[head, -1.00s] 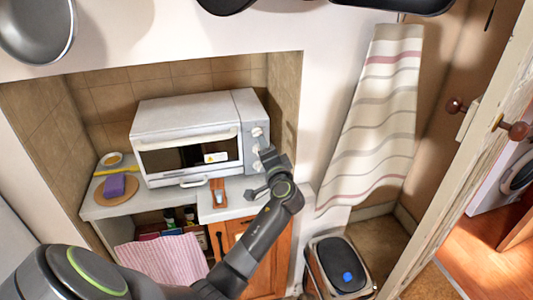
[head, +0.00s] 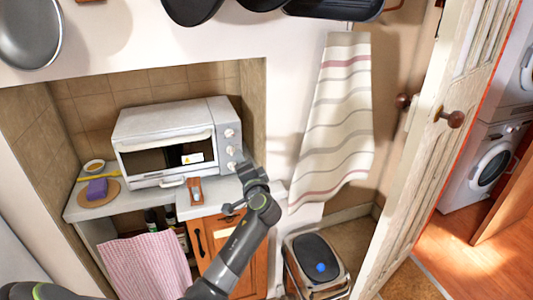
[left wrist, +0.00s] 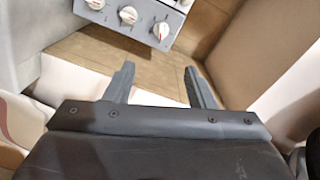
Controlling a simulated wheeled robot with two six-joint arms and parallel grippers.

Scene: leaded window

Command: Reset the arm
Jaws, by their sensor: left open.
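My left arm (head: 235,255) reaches in from the lower left in the head view. Its gripper (head: 240,190) is beside the front right corner of the white toaster oven (head: 165,140), near the counter's edge. In the left wrist view the two fingers of the gripper (left wrist: 160,85) stand apart with nothing between them. The oven's control panel with its knobs (left wrist: 130,14) shows beyond the fingers. My right gripper is not in view.
A counter (head: 95,208) holds a purple sponge (head: 97,189) on a round board. A striped towel (head: 335,120) hangs on the right. A pedal bin (head: 318,265) stands below it. An open door (head: 425,150) stands at the right. Pans (head: 28,35) hang above.

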